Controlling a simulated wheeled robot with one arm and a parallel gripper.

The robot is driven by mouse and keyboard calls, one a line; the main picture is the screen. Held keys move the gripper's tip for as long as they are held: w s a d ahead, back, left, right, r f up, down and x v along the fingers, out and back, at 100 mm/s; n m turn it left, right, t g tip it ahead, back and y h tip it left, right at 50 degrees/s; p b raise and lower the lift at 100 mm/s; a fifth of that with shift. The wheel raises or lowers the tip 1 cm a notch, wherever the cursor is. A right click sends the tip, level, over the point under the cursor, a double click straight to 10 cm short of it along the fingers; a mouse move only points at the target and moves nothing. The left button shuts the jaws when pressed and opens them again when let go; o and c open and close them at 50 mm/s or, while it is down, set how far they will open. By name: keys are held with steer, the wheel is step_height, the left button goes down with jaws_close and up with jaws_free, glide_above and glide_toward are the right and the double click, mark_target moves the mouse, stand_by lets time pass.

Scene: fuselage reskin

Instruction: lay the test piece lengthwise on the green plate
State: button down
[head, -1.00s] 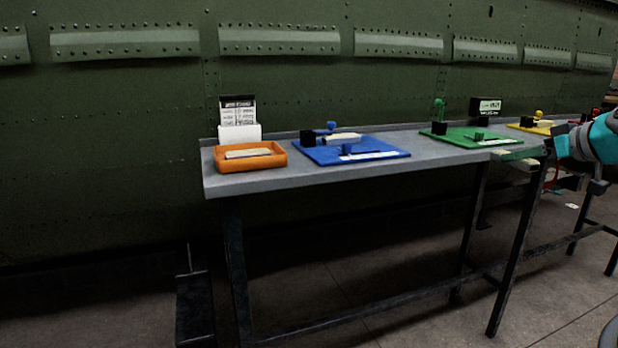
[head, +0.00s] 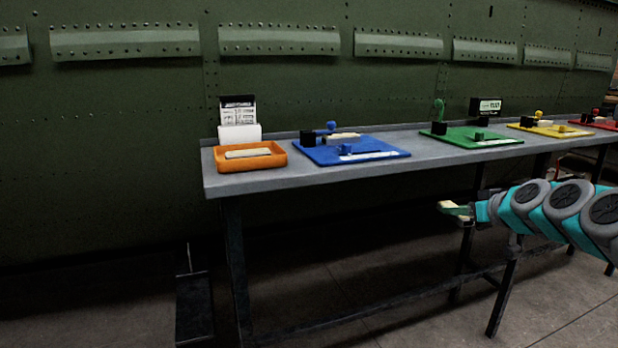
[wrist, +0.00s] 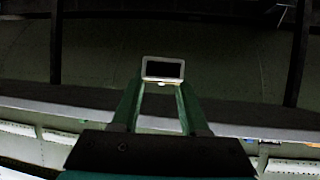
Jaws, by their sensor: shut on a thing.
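My gripper (head: 457,209) is shut on a pale cream test piece (head: 446,205), held in the air in front of the table and lower than its top in the head picture. In the wrist view, the fingers of my gripper (wrist: 161,92) close on the piece (wrist: 148,68), seen as a pale rectangular outline with a dark middle. The green plate (head: 455,142) lies flat on the table, behind and above my gripper in the picture. It carries a green post, a black block, a small green part and a white label strip. The held piece is apart from the plate.
The grey table (head: 300,178) also bears an orange tray (head: 225,164) with a pale piece, a blue plate (head: 318,156) with another pale piece, a yellow plate (head: 560,131) and a red plate (head: 600,124). A riveted green wall (head: 120,120) stands behind.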

steer(key=w+a+f+m+h, duration=0.1)
steer(key=w+a+f, duration=0.1)
steer(key=a+f, duration=0.7)
steer(key=w+a+f+m+h, duration=0.1)
steer(key=w+a+f, duration=0.1)
steer(key=a+f, duration=0.8)
step_height(320, 180, down, 7)
steer(key=shift+w+a+f+h, duration=0.15)
steer(key=shift+a+h, duration=0.1)
steer(key=shift+h, duration=0.05)
steer(key=shift+r+p, duration=0.7)
